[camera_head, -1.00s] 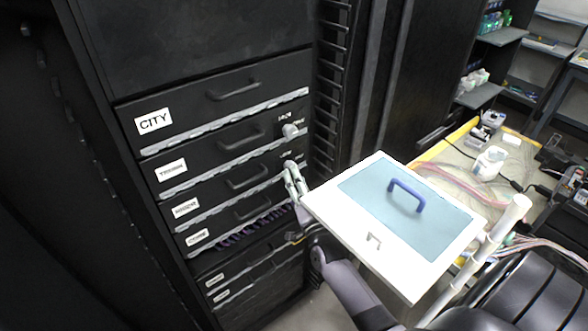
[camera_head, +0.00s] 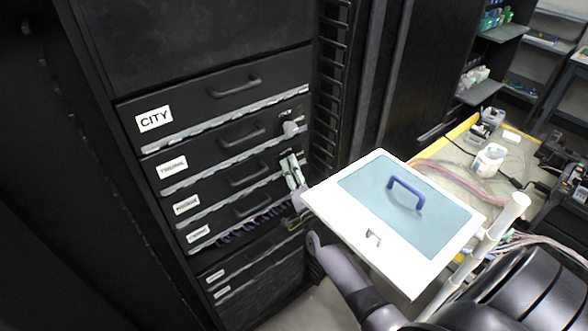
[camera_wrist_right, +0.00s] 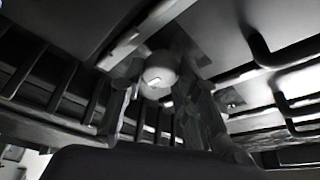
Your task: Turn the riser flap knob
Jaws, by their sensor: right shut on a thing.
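My right gripper (camera_head: 291,163) reaches up to the right end of the flap panels on the black cabinet. Its fingers are shut on a pale round knob (camera_wrist_right: 160,72), which shows between the fingertips in the right wrist view. In the head view the fingers mostly hide this knob. Another grey-white knob (camera_head: 290,128) with small lettering beside it sits just above, untouched. The flap labels below CITY are too small to read surely, so I cannot tell which one says riser. My left gripper is not in view.
A white box with a pale blue lid (camera_head: 430,212) and dark blue handle stands right of my gripper, close to my forearm. A workbench (camera_head: 463,150) with a white container (camera_head: 489,160) lies behind it. A dark slotted rack (camera_head: 329,95) flanks the panels.

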